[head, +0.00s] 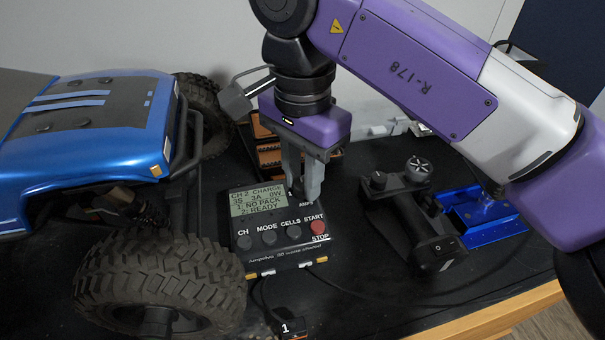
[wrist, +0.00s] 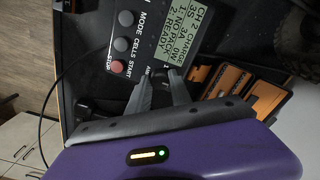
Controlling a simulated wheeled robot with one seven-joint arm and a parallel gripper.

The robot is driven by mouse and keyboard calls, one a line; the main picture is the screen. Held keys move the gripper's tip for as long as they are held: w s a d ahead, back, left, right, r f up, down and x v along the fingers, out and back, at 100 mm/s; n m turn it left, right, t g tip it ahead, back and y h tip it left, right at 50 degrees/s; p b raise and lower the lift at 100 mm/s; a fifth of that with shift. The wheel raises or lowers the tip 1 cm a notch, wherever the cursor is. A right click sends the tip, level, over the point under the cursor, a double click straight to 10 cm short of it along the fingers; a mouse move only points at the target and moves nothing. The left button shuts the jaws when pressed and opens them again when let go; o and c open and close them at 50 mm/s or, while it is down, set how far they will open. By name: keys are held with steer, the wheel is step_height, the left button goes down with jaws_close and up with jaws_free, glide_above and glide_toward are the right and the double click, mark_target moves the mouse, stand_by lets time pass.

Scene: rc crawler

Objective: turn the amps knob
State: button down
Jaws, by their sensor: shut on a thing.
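The charger (head: 257,250) is a black box with a lit screen (head: 257,201) reading CH 2 CHARGE, 3S 3A 0W, 1: NO PACK, 2: READY. Dark CH, MODE and CELLS buttons and a red START/STOP button (head: 318,227) line its front. The amps knob sits at the charger's back right corner, above the AMPS label, and is mostly hidden by my fingers. My gripper (head: 302,192) points down there, shut on the knob. In the wrist view my gripper (wrist: 160,87) has its two fingers on either side of the dark knob, beside the screen (wrist: 185,37).
A blue RC crawler (head: 95,125) with big tires (head: 160,280) stands close at the left. Orange packs (head: 268,155) lie behind the charger. A black transmitter (head: 415,220) and a blue tray (head: 490,212) are at the right. Cables run from the charger's front.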

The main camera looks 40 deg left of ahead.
steer(key=shift+m, duration=0.3)
steer(key=m, duration=0.3)
steer(key=shift+b, duration=0.35)
steer(key=shift+m, duration=2.1)
steer(key=shift+b, duration=0.3)
steer(key=c, duration=1.2)
jaws_free()
steer(key=shift+o, duration=0.2)
steer(key=shift+r, duration=0.1)
